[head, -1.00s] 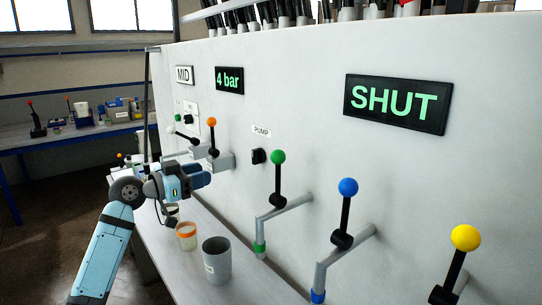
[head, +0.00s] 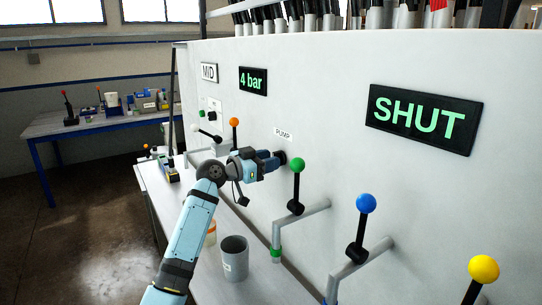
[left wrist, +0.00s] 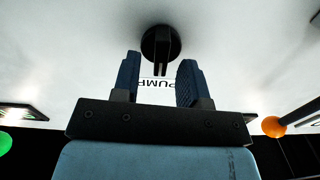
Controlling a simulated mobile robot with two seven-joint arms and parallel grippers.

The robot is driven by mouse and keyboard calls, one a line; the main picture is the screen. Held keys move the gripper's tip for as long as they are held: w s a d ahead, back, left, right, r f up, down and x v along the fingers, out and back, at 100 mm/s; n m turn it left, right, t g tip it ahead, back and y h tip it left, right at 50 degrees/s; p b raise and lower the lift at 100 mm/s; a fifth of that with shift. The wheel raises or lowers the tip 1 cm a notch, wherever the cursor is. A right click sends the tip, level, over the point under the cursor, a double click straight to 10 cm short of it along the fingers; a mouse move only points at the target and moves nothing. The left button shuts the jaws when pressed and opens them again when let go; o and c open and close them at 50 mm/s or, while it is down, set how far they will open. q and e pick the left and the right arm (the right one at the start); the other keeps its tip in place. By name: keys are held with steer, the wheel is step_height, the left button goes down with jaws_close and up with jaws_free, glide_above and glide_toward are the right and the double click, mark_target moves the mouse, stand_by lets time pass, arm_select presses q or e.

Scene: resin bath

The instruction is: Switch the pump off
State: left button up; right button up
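The PUMP label (head: 283,134) is a small white plate on the white panel. Below it the black pump knob is largely hidden behind my left gripper (head: 276,160) in the head view. In the left wrist view, which is upside down, the round black knob (left wrist: 161,42) with its raised bar shows just ahead of my left gripper (left wrist: 159,78). The two fingers are apart, one on each side of the bar's line, with a gap to each. I cannot tell how far the bar reaches between them. My right gripper is in neither view.
A green-knobbed lever (head: 297,180) stands close right of my left gripper, and an orange-knobbed lever (head: 234,130) to its left. Blue (head: 364,218) and yellow (head: 482,270) levers are further right. A grey cup (head: 234,258) stands below. Displays read 4 bar (head: 253,80) and SHUT (head: 424,118).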

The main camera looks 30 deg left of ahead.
arm_select(q)
steer(key=shift+w+d, duration=0.25)
steer(key=shift+w, duration=0.3)
jaws_close()
steer(key=shift+n, duration=0.8)
jaws_free()
